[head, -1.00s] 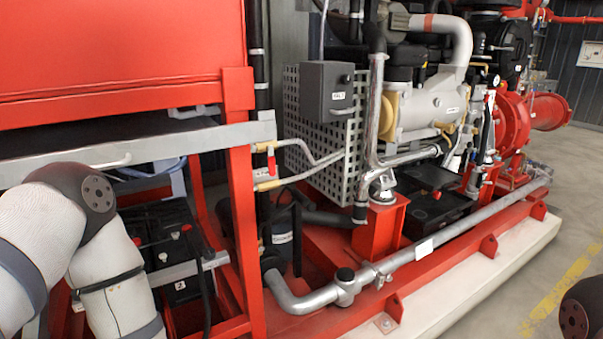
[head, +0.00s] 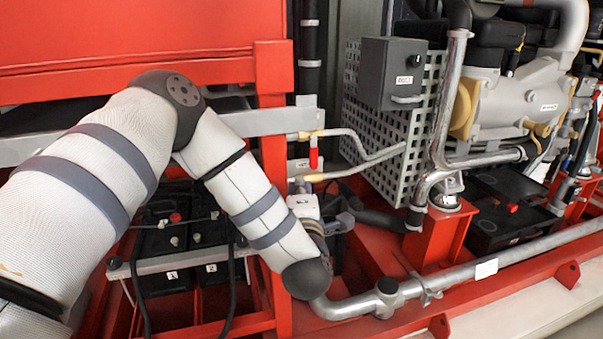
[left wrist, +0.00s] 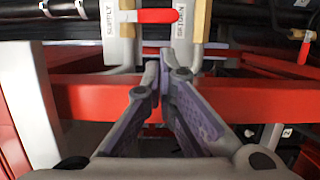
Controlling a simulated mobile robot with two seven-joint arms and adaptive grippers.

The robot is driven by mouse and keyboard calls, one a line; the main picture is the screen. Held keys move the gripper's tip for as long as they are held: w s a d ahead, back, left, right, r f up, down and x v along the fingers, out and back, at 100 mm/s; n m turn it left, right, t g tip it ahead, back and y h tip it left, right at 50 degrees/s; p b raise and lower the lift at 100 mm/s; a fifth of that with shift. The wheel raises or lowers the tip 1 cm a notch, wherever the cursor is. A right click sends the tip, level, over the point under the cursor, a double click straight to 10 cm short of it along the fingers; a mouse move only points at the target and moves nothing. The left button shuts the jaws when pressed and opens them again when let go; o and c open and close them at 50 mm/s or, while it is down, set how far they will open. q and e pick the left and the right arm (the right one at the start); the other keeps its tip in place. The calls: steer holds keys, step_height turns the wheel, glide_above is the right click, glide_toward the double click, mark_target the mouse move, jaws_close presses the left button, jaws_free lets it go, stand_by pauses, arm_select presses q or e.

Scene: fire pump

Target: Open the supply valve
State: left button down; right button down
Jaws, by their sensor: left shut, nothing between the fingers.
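Two pipes carry small brass valves beside the red frame post. A red lever (head: 313,158) hangs down from the upper brass valve (head: 310,135), across its pipe. A lower brass valve (head: 318,177) sits beneath it. In the left wrist view, a red lever (left wrist: 155,15) lies crosswise at the supply label (left wrist: 110,20), with the return label (left wrist: 193,30) to its right. My left gripper (left wrist: 160,78) is shut and empty, its tips below the red lever and apart from it in the picture. In the head view, its wrist is just below the valves. My right gripper is out of view.
The red post (head: 274,120) and grey rail (head: 240,122) are close to my left arm. Batteries (head: 180,240) stand behind the forearm. A perforated guard (head: 375,140) with a grey box (head: 390,73) is right of the valves. Another red lever (left wrist: 304,50) shows in the left wrist view.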

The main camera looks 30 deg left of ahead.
mark_target(314, 153)
arm_select(q)
steer(key=x, duration=0.9)
steer(key=shift+w+b, duration=0.15)
steer(key=shift+b, duration=0.2)
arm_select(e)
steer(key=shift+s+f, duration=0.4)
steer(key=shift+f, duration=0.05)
